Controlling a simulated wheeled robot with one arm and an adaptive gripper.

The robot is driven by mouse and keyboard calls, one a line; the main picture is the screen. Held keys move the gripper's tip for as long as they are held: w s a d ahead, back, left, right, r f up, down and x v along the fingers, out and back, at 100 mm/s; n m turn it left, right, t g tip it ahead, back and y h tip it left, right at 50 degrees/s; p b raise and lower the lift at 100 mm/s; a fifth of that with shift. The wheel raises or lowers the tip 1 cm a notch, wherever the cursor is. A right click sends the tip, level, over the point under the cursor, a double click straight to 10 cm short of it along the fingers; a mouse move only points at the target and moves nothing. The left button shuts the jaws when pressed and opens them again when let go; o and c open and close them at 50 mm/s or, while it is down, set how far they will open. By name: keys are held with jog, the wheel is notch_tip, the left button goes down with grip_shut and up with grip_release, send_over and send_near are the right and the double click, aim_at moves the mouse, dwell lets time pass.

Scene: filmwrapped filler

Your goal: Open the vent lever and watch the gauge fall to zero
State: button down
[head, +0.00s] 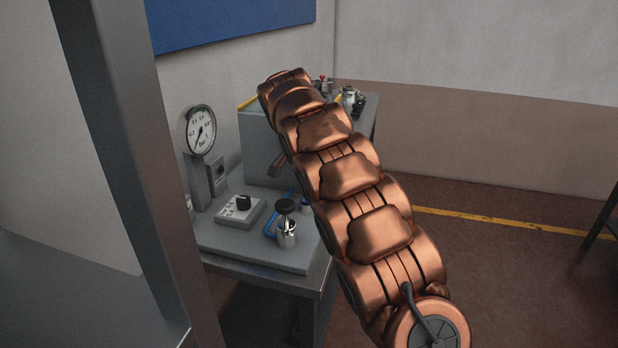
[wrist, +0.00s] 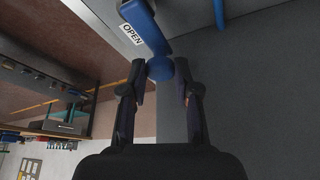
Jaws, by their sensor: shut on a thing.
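In the wrist view a blue lever (wrist: 145,25) with a white OPEN label (wrist: 131,35) comes down from the top and ends in a rounded blue knob (wrist: 160,69). My gripper (wrist: 161,76) is shut on the lever, with the knob between its two dark fingertips. In the head view my copper-coloured arm hides the gripper, and I cannot make out this lever there. The round white gauge (head: 200,131) stands on a grey post at the left. Its dark needle appears to point down and left; the exact reading is too small to tell.
On the grey bench (head: 265,252) stand a switch box (head: 240,211) with a black knob and a metal cylinder (head: 286,233) with a black top. A blue bent piece (head: 269,228) lies beside them. A grey pillar (head: 130,150) rises at the left.

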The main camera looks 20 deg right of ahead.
jog(key=c, duration=0.9)
grip_release()
jog(key=shift+o, duration=0.2)
jog(key=v, duration=1.2)
jog(key=shift+r, duration=0.1)
